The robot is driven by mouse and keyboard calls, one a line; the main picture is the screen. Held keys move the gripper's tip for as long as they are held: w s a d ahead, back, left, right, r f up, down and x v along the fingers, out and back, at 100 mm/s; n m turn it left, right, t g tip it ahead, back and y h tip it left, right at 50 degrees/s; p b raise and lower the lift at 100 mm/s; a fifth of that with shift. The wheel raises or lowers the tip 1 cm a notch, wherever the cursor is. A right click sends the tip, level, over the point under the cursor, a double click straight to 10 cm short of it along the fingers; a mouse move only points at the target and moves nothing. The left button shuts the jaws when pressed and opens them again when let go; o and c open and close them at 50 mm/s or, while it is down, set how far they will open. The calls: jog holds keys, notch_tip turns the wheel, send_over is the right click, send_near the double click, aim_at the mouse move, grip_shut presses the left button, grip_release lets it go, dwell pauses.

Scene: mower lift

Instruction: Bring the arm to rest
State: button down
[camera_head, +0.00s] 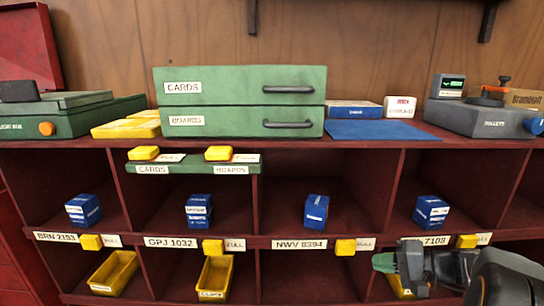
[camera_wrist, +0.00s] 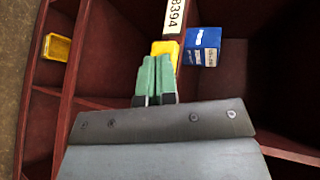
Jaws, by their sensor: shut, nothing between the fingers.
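My gripper (camera_head: 383,262) shows at the lower right of the head view, in front of the lower shelf row below the label strip. In the wrist view its green fingertips (camera_wrist: 155,80) are together with nothing between them. They point toward a yellow block (camera_wrist: 165,50) beside the label ending in 8394; whether they touch it I cannot tell. My dark arm covers the lower right of the rack in the head view.
A dark red rack (camera_head: 330,158) holds blue boxes (camera_head: 317,210) in its upper compartments and yellow bins (camera_head: 214,278) below. Yellow blocks (camera_head: 345,247) sit along the label strip. Green cases (camera_head: 240,121) and a grey case (camera_head: 478,119) stand on top.

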jog(key=s+a+r+n+g+h+p, duration=0.1)
jog(key=s+a+r+n+h+p, duration=0.1)
jog(key=r+p, duration=0.4)
jog(key=s+a+r+n+g+h+p, duration=0.1)
jog(key=s+a+r+n+h+p, duration=0.2)
jog(key=s+a+r+h+p, duration=0.2)
jog(key=s+a+r+n+g+h+p, duration=0.1)
jog(key=s+a+r+h+p, duration=0.3)
jog(key=r+p, duration=0.4)
jog(key=shift+s+a+n+g+h+p, duration=0.3)
jog(key=shift+n+g+p, duration=0.1)
jog(key=shift+n+p, duration=0.25)
